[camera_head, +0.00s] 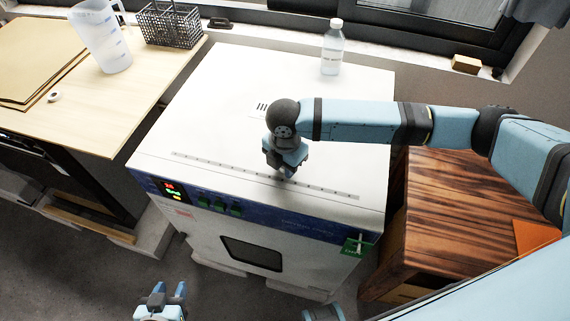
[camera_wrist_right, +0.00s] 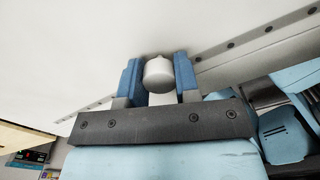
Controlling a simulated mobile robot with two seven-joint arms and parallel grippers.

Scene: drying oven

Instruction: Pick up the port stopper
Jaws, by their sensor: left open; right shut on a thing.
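The port stopper (camera_wrist_right: 159,75) is a pale, rounded cylinder between the two blue fingers of my right gripper in the right wrist view. My right gripper (camera_head: 287,172) is shut on it, just over the white top of the drying oven (camera_head: 225,90). In the head view the gripper hides the stopper. I cannot tell whether the stopper touches the oven top. My left gripper (camera_head: 169,289) is open and empty, low in front of the oven at the bottom of the head view.
A clear bottle (camera_head: 332,48) stands at the back of the oven top. A plastic jug (camera_head: 101,38) and a black wire basket (camera_head: 168,24) stand on the wooden table (camera_head: 110,105) at left. A dark wooden cabinet (camera_head: 450,195) is at right. The left oven top is clear.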

